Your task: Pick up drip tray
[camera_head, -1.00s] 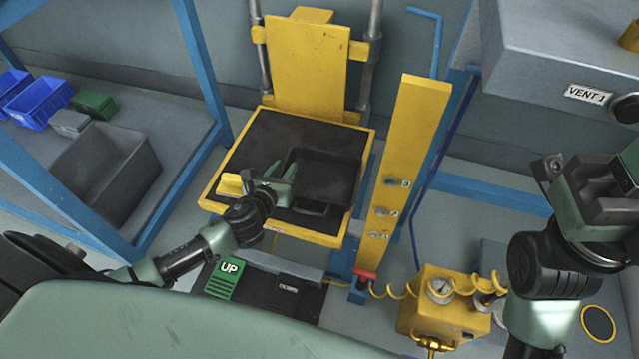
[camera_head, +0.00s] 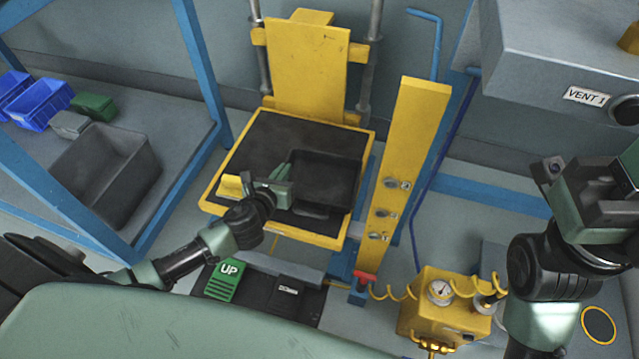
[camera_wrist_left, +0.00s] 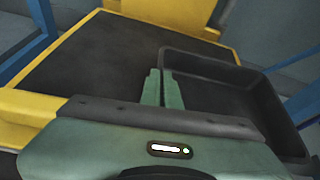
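The drip tray (camera_head: 345,172) is a black, shallow, open tray. It lies on the dark top of the yellow-edged lift platform (camera_head: 225,178), towards its right side. It also shows in the wrist view (camera_wrist_left: 268,105). My left gripper (camera_head: 281,171) is at the tray's left side. In the wrist view its two green fingers (camera_wrist_left: 163,87) are close together, with the tray's left wall between them. The gripper body hides the near part of that wall. My right gripper (camera_head: 597,190) is at the right edge, away from the tray; its fingers are not clear.
A yellow post (camera_head: 405,150) with knobs stands right of the platform. A yellow gauge box (camera_head: 440,310) with a coiled hose is at front right. A grey bin (camera_head: 108,175) and blue bins (camera_head: 40,108) sit at left. A grey VENT 1 box (camera_head: 560,50) is upper right.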

